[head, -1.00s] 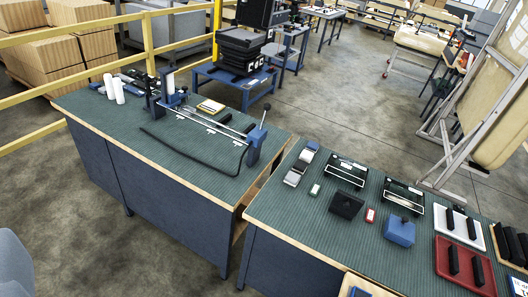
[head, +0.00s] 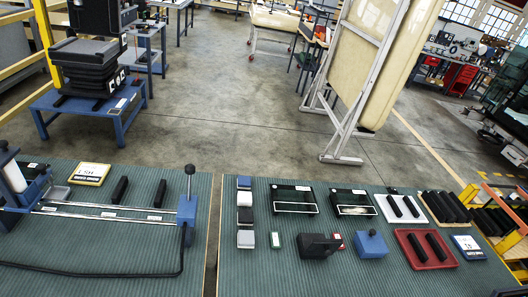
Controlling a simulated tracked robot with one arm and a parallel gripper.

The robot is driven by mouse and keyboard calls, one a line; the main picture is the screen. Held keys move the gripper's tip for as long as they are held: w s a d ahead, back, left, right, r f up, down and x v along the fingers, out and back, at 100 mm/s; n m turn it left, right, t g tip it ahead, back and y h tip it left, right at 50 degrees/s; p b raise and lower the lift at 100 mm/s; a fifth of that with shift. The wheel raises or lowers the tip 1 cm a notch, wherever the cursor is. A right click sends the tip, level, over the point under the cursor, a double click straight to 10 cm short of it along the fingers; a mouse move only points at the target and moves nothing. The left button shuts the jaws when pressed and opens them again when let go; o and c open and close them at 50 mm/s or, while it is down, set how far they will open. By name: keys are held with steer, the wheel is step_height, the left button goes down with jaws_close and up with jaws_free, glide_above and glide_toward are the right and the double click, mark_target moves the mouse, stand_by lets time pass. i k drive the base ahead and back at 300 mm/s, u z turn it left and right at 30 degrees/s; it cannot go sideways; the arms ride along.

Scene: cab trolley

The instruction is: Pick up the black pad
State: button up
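A small black pad (head: 245,216) lies in a column of small blocks at the left edge of the right-hand green worktop (head: 300,276). A white block (head: 244,199) and a blue block (head: 244,183) lie behind it, and a grey block (head: 246,239) lies in front. A larger black block (head: 319,246) with a raised part sits further right on the same top; I cannot tell for sure which black piece the task means. My gripper is not in view.
Two black-framed trays (head: 295,199), a blue block with a knob (head: 370,243) and a red tray with black bars (head: 426,249) share the worktop. A rail fixture with a black-knobbed lever (head: 190,180) stands on the left worktop. A metal frame (head: 345,130) stands behind; open floor lies between.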

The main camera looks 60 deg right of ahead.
mark_target(245, 217)
steer(key=z, duration=0.75)
steer(key=i, duration=1.15)
steer(key=z, duration=0.8)
steer(key=k, duration=0.85)
steer(key=z, duration=0.15)
steer(key=i, duration=0.9)
steer(key=u, duration=0.1)
